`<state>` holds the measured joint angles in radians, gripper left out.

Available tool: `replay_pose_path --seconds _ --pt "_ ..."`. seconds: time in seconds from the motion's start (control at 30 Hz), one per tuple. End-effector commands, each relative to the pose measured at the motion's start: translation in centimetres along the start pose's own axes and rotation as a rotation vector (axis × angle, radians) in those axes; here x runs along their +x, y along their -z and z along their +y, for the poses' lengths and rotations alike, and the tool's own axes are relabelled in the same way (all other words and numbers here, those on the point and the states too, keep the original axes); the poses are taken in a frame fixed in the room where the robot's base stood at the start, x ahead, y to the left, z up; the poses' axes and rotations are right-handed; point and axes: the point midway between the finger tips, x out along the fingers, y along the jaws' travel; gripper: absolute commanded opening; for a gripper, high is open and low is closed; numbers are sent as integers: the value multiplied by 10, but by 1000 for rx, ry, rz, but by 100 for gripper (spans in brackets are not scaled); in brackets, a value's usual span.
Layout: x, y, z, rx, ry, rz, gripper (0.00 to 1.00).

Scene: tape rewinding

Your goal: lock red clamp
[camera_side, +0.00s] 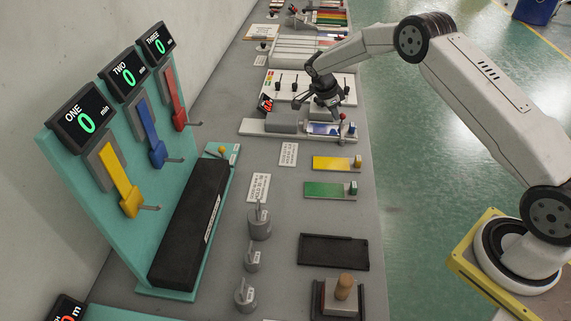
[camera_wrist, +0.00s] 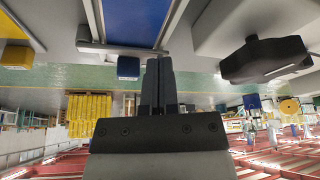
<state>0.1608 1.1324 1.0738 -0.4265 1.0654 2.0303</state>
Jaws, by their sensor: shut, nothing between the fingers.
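My gripper (camera_side: 333,112) points down over the pale station at the back of the bench. In the wrist view its dark fingers (camera_wrist: 158,72) are together and empty. A small red knob (camera_side: 342,117) stands at the station's right end, close beside my fingers. A red lever-shaped part (camera_side: 176,105) also hangs under the display marked THREE on the teal board. I cannot tell which red part is the clamp, or whether it is locked. The wrist view shows no red clamp clearly.
A blue panel (camera_wrist: 135,20) with metal rails and a small blue block (camera_wrist: 128,67) lie ahead of my fingers. A black knob (camera_wrist: 265,59) is to their right. Yellow (camera_side: 333,163) and green (camera_side: 325,189) trays stand nearer. The teal board (camera_side: 75,190) carries yellow and blue parts too.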

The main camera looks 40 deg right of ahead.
Motion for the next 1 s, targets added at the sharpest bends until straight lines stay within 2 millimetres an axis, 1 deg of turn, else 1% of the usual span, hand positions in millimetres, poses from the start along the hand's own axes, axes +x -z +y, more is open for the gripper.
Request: replay_pose_path --seconds 0.17,0.33,0.47,0.6,0.67,0.9,1.0 --pt "-1 -1 0 -1 0 0 0" --pt "-4 -10 -1 -2 0 0 0" --pt "-8 -22 -2 -2 1 0 0" --pt "-16 -41 -4 -3 2 0 0" --pt "-29 -38 -4 1 4 -1 0" --pt "-71 -37 -5 1 4 -1 0" --pt "-86 -37 -6 0 3 -1 0"
